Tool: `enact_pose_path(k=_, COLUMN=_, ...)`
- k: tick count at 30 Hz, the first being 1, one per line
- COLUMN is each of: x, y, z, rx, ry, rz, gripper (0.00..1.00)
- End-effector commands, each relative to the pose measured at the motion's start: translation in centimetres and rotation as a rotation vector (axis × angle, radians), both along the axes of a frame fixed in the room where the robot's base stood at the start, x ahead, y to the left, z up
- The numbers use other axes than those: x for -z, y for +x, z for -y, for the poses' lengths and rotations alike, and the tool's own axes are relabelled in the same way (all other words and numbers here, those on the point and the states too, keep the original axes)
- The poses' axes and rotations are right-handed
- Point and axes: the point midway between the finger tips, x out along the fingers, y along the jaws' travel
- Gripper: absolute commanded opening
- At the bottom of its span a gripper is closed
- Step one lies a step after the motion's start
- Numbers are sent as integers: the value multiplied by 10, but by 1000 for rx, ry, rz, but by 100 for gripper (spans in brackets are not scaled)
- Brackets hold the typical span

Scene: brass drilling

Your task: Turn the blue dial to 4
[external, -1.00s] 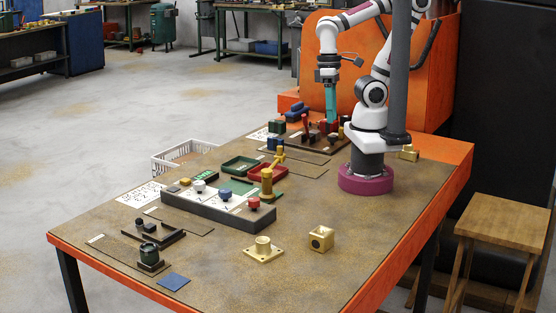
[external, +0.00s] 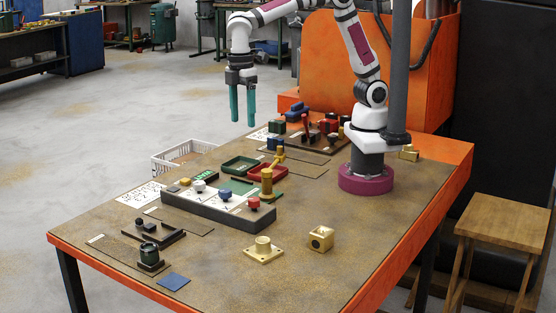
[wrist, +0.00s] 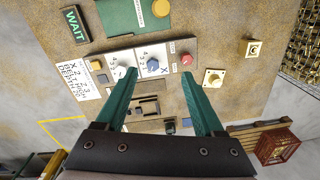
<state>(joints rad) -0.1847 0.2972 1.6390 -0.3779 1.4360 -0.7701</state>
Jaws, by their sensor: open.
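The blue dial (external: 225,195) sits in the middle of a dark panel box (external: 215,211) with white label plates, between a white dial (external: 199,186) and a red knob (external: 253,203). In the wrist view the blue dial (wrist: 152,65) shows on its white plate with markings around it; its pointer setting is too small to read. My gripper (external: 243,122) is open and empty, pointing down, high above the table's far side and well apart from the dial. In the wrist view its two green fingers (wrist: 161,72) spread on either side of the blue dial's plate.
A brass flanged piece (external: 263,249) and a brass block (external: 320,238) stand in front. The front right table is clear.

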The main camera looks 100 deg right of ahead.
Motion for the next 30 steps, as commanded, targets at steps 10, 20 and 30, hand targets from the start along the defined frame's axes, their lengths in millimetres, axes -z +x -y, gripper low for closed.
enact_pose_path(k=10, x=52, y=55, z=-25, rx=-261, ry=-29, rz=12, gripper=70)
enact_pose_path(k=20, x=148, y=55, z=-24, rx=-257, ry=-29, rz=12, gripper=70)
enact_pose_path(k=30, x=185, y=55, z=-24, rx=-255, ry=-28, rz=16, gripper=70)
